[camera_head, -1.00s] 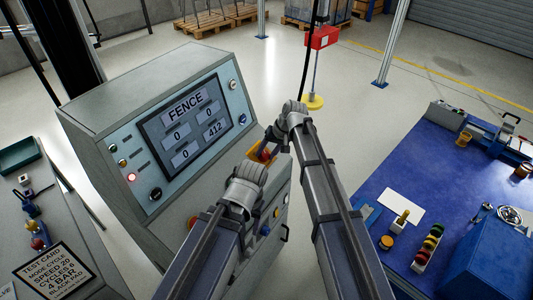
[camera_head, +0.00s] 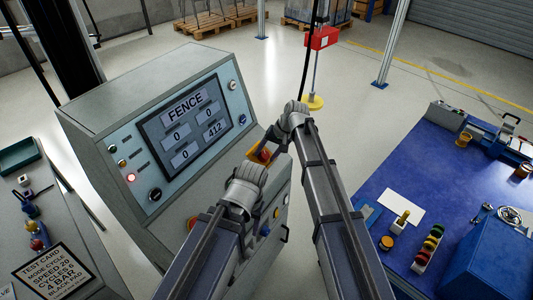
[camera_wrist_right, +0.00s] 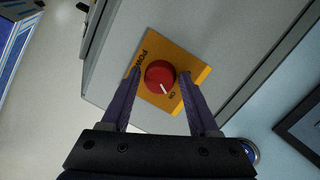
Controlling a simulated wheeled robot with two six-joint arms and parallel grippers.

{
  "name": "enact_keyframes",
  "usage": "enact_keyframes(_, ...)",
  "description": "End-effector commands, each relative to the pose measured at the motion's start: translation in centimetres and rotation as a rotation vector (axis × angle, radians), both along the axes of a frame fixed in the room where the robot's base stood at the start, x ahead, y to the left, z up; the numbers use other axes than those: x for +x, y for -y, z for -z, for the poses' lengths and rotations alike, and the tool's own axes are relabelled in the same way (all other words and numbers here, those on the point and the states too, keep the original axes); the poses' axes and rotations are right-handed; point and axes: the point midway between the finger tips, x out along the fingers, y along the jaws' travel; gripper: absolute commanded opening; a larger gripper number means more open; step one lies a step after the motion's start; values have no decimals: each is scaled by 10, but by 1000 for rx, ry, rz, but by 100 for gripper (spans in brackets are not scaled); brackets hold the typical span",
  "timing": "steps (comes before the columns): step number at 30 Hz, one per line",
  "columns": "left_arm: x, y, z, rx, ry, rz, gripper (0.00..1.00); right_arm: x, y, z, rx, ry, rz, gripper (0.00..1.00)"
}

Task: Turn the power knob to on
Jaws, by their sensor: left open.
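My right gripper (camera_wrist_right: 160,73) is open, with one dark finger on each side of the knob and visible gaps. In the head view the right gripper (camera_head: 270,141) is beside the yellow plate (camera_head: 260,152), partly hiding it. My left gripper (camera_head: 247,177) is lower, in front of the cabinet, its fingers hidden behind its wrist.
The grey cabinet (camera_head: 90,110) carries a screen reading FENCE (camera_head: 186,122), small buttons and a lit red lamp (camera_head: 131,178). A blue-topped bench (camera_head: 400,180) with parts stands at right. A grey bench (camera_head: 75,262) with a sign stands at left.

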Motion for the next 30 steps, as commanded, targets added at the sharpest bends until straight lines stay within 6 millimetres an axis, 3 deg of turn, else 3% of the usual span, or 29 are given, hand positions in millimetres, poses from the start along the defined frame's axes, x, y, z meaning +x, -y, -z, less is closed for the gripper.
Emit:
enact_keyframes(4,0,0,0,0,0,0,56,0,0,0,1,1,-1,79)
enact_keyframes(17,0,0,-7,0,0,0,56,0,2,-7,1,1,-1,80)
enact_keyframes(30,0,0,-58,0,0,0,56,-7,23,-58,1,1,0,80)
